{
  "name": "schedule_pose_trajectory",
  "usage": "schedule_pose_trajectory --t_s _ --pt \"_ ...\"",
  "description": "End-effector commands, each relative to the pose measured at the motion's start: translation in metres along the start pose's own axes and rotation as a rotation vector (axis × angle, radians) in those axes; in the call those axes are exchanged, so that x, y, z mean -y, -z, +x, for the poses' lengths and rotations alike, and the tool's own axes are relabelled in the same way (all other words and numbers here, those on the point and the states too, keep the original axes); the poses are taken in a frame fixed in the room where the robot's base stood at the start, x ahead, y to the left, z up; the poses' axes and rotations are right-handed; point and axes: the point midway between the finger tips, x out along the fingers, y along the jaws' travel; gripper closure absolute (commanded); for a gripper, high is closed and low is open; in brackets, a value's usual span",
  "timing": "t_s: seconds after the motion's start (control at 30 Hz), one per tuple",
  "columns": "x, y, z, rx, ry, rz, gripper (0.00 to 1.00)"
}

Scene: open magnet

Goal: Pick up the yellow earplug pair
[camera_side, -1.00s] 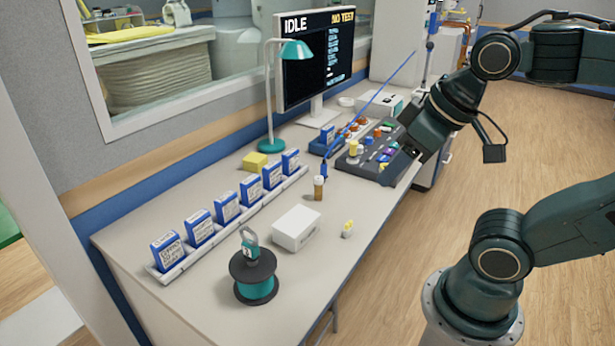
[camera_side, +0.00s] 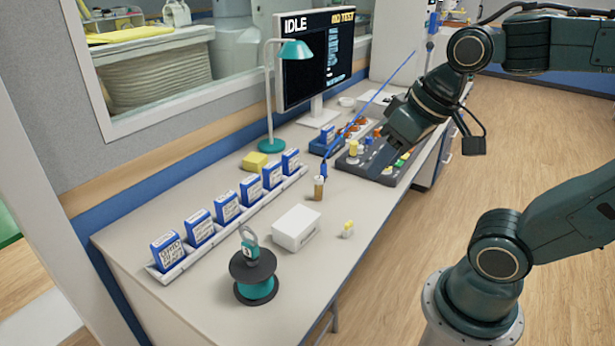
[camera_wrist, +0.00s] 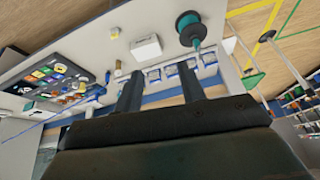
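The small yellow earplug pair (camera_side: 348,228) lies on the desk near its front edge, just right of a white box. It also shows as a small yellow spot in the wrist view (camera_wrist: 115,33), up and left of my fingers. My gripper (camera_wrist: 160,70) is open, with its two fingers well apart and nothing between them. In the side view my gripper is above the control panel, away from the earplugs; its fingers are not clearly seen there.
The white box (camera_side: 295,228) and a teal spool (camera_side: 254,277) stand left of the earplugs. A brown vial (camera_side: 319,188) stands behind them. A row of blue boxes (camera_side: 228,208) fills a rack at the back. The control panel (camera_side: 372,165) and a slanting blue rod (camera_side: 372,98) are at the right.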

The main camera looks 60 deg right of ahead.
Motion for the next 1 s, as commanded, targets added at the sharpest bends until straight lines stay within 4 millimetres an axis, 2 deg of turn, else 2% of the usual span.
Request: schedule_pose_trajectory --t_s 0.5,0.8,1.0 --pt "-0.041 0.058 0.061 0.157 -0.075 0.51 0.6" --pt "-0.08 0.078 0.11 0.238 -0.126 0.821 0.6" --pt "-0.11 0.082 0.146 0.29 -0.163 1.032 0.6"
